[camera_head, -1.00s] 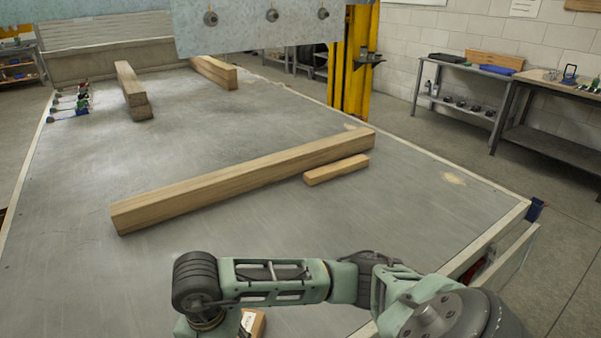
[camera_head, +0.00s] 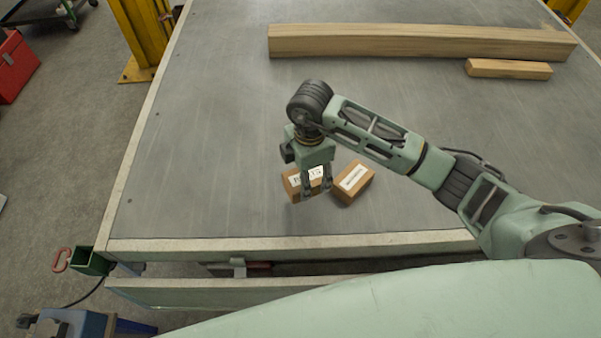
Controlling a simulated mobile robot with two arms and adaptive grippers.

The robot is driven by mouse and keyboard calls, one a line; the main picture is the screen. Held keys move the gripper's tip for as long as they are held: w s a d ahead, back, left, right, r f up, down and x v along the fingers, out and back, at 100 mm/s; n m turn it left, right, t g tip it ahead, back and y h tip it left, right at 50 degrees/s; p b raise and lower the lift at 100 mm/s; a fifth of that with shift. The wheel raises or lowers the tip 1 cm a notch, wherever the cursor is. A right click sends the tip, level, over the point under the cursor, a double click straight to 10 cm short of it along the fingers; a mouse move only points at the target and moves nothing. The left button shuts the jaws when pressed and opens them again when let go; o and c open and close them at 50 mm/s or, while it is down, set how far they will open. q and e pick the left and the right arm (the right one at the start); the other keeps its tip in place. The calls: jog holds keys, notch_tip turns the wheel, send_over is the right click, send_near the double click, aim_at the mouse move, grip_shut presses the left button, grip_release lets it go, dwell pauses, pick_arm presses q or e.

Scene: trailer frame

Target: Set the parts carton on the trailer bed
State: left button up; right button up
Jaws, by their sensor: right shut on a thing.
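My right gripper (camera_head: 316,189) points down over the near part of the grey trailer bed (camera_head: 205,140). It is shut on a small brown carton with a white label, the parts carton (camera_head: 293,187). The fingers cover part of the carton and its label. The carton is low at the bed; I cannot tell whether it touches the surface. A second brown carton (camera_head: 353,182) with a white label lies on the bed just right of the gripper, turned at an angle. My left gripper is not in view.
A long wooden beam (camera_head: 410,41) and a short wooden block (camera_head: 508,68) lie farther back on the bed. The bed has a pale raised edge (camera_head: 300,244) in front. The bed left of the gripper is clear. A yellow post (camera_head: 138,35) stands beyond the left edge.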

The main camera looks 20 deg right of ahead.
aim_at(298, 178)
jog(key=w+f, duration=0.1)
jog(key=w, duration=0.1)
jog(key=w+a+f, duration=0.1)
jog(key=w, duration=0.1)
jog(key=shift+a+f, duration=0.1)
jog(key=shift+f, duration=0.1)
jog(key=shift+f+p, duration=0.4)
jog(key=shift+f, duration=1.6)
jog(key=shift+f, duration=0.1)
jog(key=o, duration=1.4)
notch_tip(298, 178, up, 12)
jog(key=shift+b, duration=0.4)
